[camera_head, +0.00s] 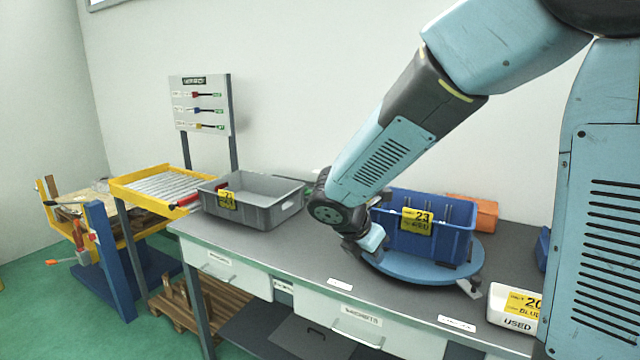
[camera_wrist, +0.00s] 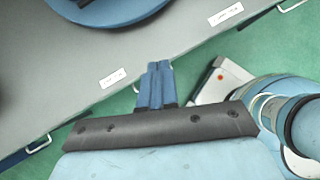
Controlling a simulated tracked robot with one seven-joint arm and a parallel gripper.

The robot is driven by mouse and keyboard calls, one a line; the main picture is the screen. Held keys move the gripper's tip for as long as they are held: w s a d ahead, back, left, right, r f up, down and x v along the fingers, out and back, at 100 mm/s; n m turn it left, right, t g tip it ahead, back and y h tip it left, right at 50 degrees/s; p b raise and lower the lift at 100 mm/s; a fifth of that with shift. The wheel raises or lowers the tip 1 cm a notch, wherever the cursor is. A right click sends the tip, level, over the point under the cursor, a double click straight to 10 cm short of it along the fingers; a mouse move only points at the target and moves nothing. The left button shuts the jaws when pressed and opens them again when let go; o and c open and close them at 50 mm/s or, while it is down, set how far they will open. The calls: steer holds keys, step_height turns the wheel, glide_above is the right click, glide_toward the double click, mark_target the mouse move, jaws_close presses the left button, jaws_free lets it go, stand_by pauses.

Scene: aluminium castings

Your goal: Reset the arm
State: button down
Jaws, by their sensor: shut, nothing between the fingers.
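My gripper (camera_wrist: 158,66) shows in the wrist view with its two blue fingers together and nothing between them. In that view the fingers lie over the green floor, just off the front edge of the grey bench (camera_wrist: 55,75). In the head view my arm reaches down from the upper right to the bench, with the wrist in front of the blue turntable (camera_head: 408,271). The fingers cannot be made out clearly there. The turntable also shows at the top left of the wrist view (camera_wrist: 125,12).
A blue crate (camera_head: 460,245) labelled 23 stands on the turntable, close to my wrist. A grey crate (camera_head: 262,214) stands left of it. An orange box (camera_head: 485,212) is behind, and a white bin (camera_head: 512,300) is at the right. A yellow-edged roller rack (camera_head: 150,172) adjoins the left.

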steer(key=s+d+r+m+y, duration=0.2)
steer(key=s+d+r+m, duration=0.2)
steer(key=s+m, duration=0.2)
steer(key=s+d+r+m+y, duration=0.1)
steer(key=s+d+r+m, duration=0.2)
steer(key=m, duration=0.8)
steer(key=s+d+r+m+t+y, duration=0.1)
steer(key=s+d+r+m, duration=0.3)
steer(key=s+m, duration=0.5)
steer(key=shift+s+d+r+y, duration=0.35)
steer(key=shift+r+y, duration=0.45)
steer(key=shift+r, duration=0.4)
